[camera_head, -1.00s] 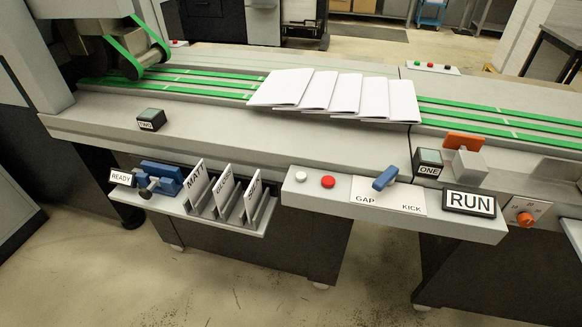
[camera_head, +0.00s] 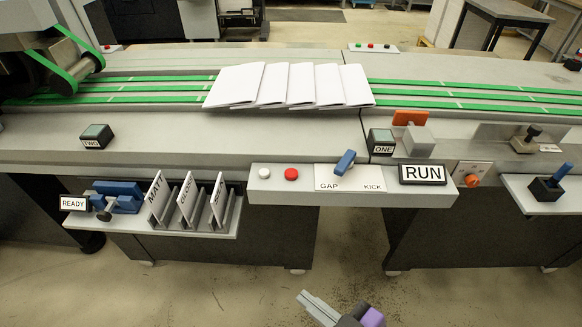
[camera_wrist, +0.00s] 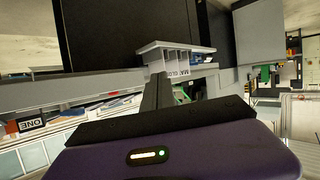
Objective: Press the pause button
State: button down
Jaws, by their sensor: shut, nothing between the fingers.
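A front panel (camera_head: 220,188) of the stitching machine carries a white button (camera_head: 264,173) and a red button (camera_head: 291,174) side by side. Neither bears a readable name, so I cannot tell from lettering which is pause. A GAP/KICK plate (camera_head: 349,179) with a blue lever (camera_head: 345,163) and a RUN sign (camera_head: 423,173) sit to their right. My gripper (camera_head: 305,297) is low at the bottom of the head view, in front of and well apart from the panel. It is shut and empty. In the wrist view my gripper (camera_wrist: 158,82) points toward the machine's card rack (camera_wrist: 178,62).
A fan of white booklets (camera_head: 290,85) lies on the green belts. A card rack (camera_head: 190,212) and READY sign (camera_head: 74,203) are at left. An orange knob (camera_head: 472,181) and a blue-handled lever (camera_head: 548,188) are at right. Open floor lies in front.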

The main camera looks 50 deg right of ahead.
jog(key=w+d+r+p, duration=0.2)
jog(key=w+d, duration=0.1)
jog(key=w, duration=0.7)
notch_tip(320, 180, up, 14)
jog(key=n+g+p, duration=0.4)
jog(key=n+p, duration=0.1)
jog(key=n, duration=0.2)
send_over(294, 175)
jog(key=shift+f, duration=0.15)
notch_tip(294, 175, down, 7)
jog(key=b, duration=0.7)
jog(key=shift+f, duration=0.15)
jog(key=shift+f+b, duration=0.35)
jog(key=shift+f, duration=0.25)
jog(key=shift+f, duration=0.2)
